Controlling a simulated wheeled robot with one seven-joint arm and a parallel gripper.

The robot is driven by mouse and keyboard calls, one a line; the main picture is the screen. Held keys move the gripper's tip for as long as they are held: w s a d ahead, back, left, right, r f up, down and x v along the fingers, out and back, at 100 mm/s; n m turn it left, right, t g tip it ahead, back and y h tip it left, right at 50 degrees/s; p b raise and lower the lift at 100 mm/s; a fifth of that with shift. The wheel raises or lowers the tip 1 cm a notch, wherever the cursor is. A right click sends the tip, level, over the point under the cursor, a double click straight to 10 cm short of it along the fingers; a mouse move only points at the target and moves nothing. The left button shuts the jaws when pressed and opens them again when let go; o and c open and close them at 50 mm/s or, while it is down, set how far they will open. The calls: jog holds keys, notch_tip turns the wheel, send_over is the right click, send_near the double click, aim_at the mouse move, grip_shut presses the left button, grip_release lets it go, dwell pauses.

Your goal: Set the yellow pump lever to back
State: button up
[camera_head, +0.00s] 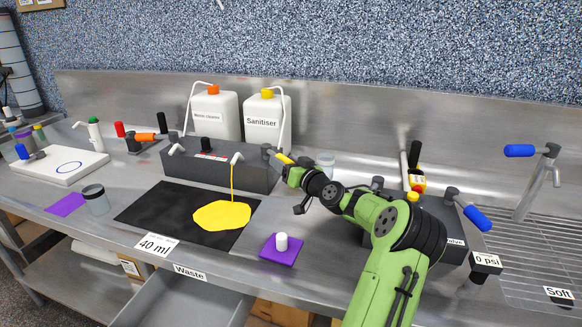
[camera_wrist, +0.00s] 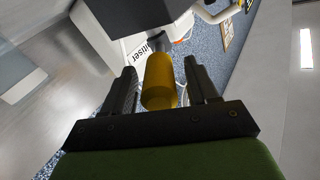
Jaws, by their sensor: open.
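The yellow pump lever (camera_head: 284,158) sticks out at the right end of the dark pump box (camera_head: 225,174), and its tip is close to my gripper (camera_head: 290,172). In the wrist view the lever's yellow handle (camera_wrist: 159,80) lies between the two black fingers of my gripper (camera_wrist: 164,88). The fingers are open, with a gap visible on both sides of the handle. A yellow stream (camera_head: 233,185) falls from the box's right spout into a yellow puddle (camera_head: 222,215) on the black mat (camera_head: 150,205).
Two white jugs (camera_head: 213,115) stand behind the pump box, one labelled Sanitiser (camera_head: 263,122). A purple pad (camera_head: 281,250) with a white cap lies in front of my arm. A blue-handled valve block (camera_head: 478,218) is to the right. The black mat's left part is clear.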

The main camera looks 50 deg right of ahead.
jog(key=v, duration=1.5)
jog(key=shift+s, duration=0.25)
